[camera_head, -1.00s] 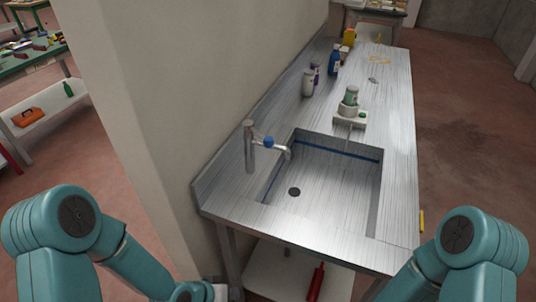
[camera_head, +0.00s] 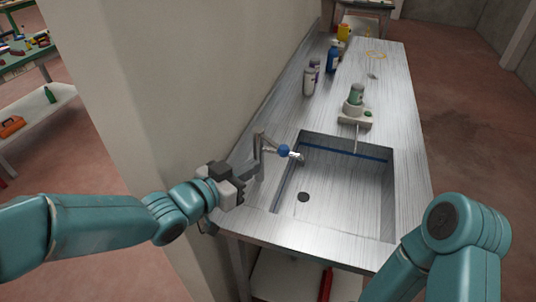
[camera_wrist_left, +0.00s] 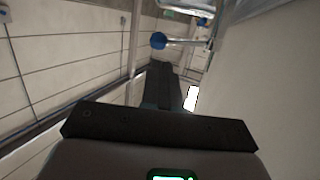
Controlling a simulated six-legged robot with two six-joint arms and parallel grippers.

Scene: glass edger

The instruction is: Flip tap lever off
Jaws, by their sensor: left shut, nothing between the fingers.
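The tap (camera_head: 261,150) stands at the left rim of the steel sink (camera_head: 340,195). Its blue-knobbed lever (camera_head: 284,150) sits on the spout, which points right over the basin. My left gripper (camera_head: 246,179) is just left of the tap post, low and close to it; I cannot tell whether they touch. Its fingers are shut and empty. In the left wrist view the shut fingers (camera_wrist_left: 162,85) point toward the tap, and the blue knob (camera_wrist_left: 158,40) shows just beyond the tips. My right gripper is out of view; only the right arm shows.
On the counter behind the sink are a small pale holder with a green-and-white container (camera_head: 354,104), several bottles (camera_head: 333,56) and a yellow object (camera_head: 343,32). The wall (camera_head: 190,80) rises close along the left side. The counter right of the sink is clear.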

